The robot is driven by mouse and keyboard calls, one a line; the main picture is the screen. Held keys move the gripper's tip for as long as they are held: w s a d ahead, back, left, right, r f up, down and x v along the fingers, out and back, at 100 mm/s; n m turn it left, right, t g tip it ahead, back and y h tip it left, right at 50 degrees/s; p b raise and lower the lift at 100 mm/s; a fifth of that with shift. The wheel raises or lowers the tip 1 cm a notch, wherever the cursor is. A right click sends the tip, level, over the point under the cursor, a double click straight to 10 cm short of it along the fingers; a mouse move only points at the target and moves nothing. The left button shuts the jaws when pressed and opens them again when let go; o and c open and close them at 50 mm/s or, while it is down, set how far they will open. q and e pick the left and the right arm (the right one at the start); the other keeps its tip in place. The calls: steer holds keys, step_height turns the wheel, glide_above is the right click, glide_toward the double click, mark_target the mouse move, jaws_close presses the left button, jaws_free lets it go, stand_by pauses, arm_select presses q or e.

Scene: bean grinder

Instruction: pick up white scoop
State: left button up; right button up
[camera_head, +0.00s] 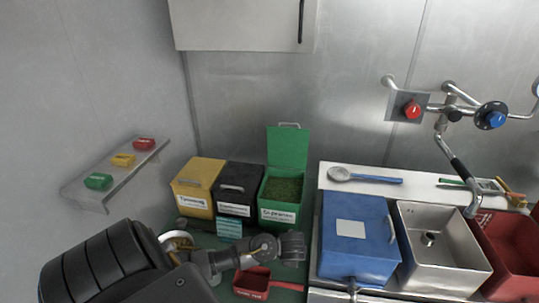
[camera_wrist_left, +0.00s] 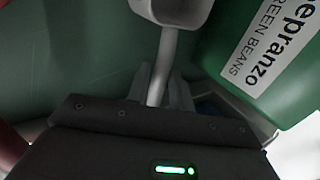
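The white scoop shows in the left wrist view, with its pale cup (camera_wrist_left: 175,8) at the top edge and its straight handle (camera_wrist_left: 160,65) running down between the fingers. My left gripper (camera_wrist_left: 160,88) is shut on the handle, with a finger close on each side. In the head view my left gripper (camera_head: 291,248) is low in front of the green bean bin (camera_head: 279,216). The white scoop is hidden there behind the gripper and arm. My right gripper is not in view.
A red scoop (camera_head: 251,284) lies just in front of my left gripper. Yellow (camera_head: 196,186) and black (camera_head: 237,190) bins stand left of the open green bin. A blue box (camera_head: 352,250) and a metal sink (camera_head: 437,245) are to the right. A strainer with a blue handle (camera_head: 378,180) lies on the ledge.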

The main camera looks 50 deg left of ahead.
arm_select(q)
steer(key=shift+x, duration=1.1)
steer(key=shift+s, duration=0.1)
jaws_close()
